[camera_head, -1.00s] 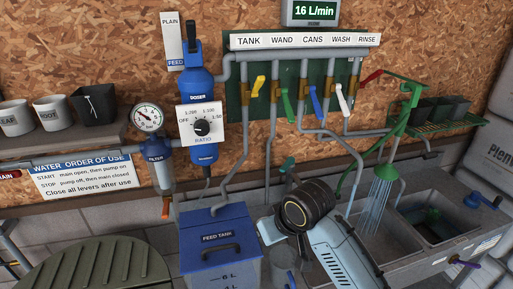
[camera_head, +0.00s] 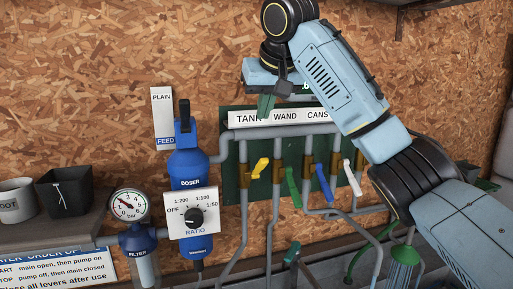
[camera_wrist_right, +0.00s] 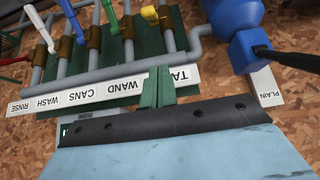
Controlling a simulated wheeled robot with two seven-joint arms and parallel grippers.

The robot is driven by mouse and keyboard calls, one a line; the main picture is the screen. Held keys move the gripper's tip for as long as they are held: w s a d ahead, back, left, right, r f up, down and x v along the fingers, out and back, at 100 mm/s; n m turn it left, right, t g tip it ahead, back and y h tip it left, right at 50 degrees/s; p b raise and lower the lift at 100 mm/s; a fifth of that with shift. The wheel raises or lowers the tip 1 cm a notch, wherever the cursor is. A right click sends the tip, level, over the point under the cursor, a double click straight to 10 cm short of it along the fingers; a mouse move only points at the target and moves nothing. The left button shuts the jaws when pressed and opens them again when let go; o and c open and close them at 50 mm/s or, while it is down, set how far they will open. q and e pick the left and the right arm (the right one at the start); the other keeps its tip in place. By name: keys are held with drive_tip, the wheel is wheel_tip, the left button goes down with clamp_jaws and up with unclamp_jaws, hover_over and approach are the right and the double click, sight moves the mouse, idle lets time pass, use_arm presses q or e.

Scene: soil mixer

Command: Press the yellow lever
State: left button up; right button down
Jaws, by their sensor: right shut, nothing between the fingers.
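The yellow lever (camera_head: 261,167) sits on the first pipe at the left of the green valve board, below the TANK label. It points up and to the right. It also shows in the right wrist view (camera_wrist_right: 128,25), upside down at the top. My right gripper (camera_head: 265,106) has green fingers pressed together, empty. It is above the yellow lever, in front of the label strip near TANK and apart from the lever. In the right wrist view the shut fingers (camera_wrist_right: 158,88) overlap the TANK label. My left gripper is not in view.
Green (camera_head: 293,186), blue (camera_head: 323,182) and white (camera_head: 353,178) levers stand in a row right of the yellow one. The blue doser (camera_head: 189,168) with its ratio dial (camera_head: 194,216) is close on the left. My right arm covers the right end of the label strip.

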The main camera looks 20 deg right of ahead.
sight(257, 133)
drive_tip(key=shift+d+r, duration=0.1)
drive_tip(key=shift+r, duration=0.4)
drive_tip(key=shift+s, duration=0.1)
drive_tip(key=p+x, duration=0.3)
drive_tip(key=x, duration=0.7)
drive_tip(key=shift+s+f, duration=0.8)
drive_tip(key=shift+f, duration=0.25)
drive_tip(key=shift+s+f, duration=0.4)
drive_tip(key=shift+f, duration=0.1)
